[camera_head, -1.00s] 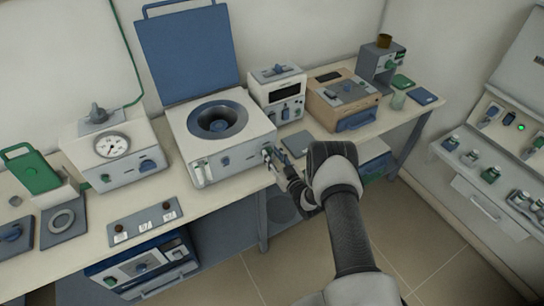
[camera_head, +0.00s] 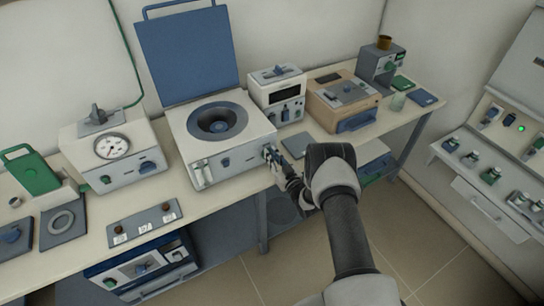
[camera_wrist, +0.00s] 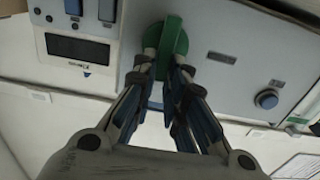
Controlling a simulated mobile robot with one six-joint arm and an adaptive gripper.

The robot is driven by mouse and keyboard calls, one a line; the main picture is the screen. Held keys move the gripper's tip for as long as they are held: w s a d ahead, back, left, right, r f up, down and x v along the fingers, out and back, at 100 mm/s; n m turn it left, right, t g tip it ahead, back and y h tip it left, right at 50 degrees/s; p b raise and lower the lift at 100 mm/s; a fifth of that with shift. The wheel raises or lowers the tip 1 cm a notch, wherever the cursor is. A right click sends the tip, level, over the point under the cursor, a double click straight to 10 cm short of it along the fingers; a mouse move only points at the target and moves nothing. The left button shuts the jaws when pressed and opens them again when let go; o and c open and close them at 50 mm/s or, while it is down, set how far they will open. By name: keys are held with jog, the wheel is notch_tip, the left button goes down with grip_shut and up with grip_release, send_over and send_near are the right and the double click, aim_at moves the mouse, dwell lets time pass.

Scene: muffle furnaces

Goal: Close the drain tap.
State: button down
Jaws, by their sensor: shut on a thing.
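The drain tap is a green handle (camera_wrist: 174,36) on the light front panel, seen in the wrist view. It stands nearly upright in that picture, slightly tilted. My gripper (camera_wrist: 166,66) is shut on the handle's lower part, one finger on each side. In the head view my gripper (camera_head: 272,158) is at the right end of the front of the white unit (camera_head: 232,165), which has a round dark opening and a raised blue lid (camera_head: 188,50). The tap itself is mostly hidden there by the fingers.
A white box with a display (camera_head: 277,95) and a tan device (camera_head: 342,100) stand to the right. A gauge unit (camera_head: 115,155) stands to the left. Open floor lies in front.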

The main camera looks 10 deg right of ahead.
aim_at(262, 157)
jog(key=shift+a+n, duration=0.1)
jog(key=shift+n, duration=0.2)
jog(key=n+b, duration=0.2)
jog(key=a+n+b, duration=0.1)
jog(key=n+b, duration=0.1)
jog(key=n, duration=0.1)
jog(key=f+n+b, duration=0.1)
jog(key=n+b, duration=0.1)
jog(key=n, duration=0.1)
jog(key=shift+s+a, duration=0.25)
jog(key=shift+a, duration=0.05)
jog(key=n+b, duration=0.2)
jog(key=n, duration=0.1)
jog(key=f+n+b, duration=0.1)
jog(key=shift+s+a+n, duration=0.1)
jog(key=shift+a+n, duration=0.15)
jog(key=shift+n, duration=0.15)
jog(key=shift+a+f+n+b, duration=0.1)
jog(key=shift+f+n+b, duration=0.05)
jog(key=shift+n+b, duration=0.95)
jog(key=shift+f+n+b, duration=0.15)
jog(key=shift+n+b, duration=0.75)
jog(key=shift+n, duration=0.3)
jog(key=c, duration=1.6)
grip_release()
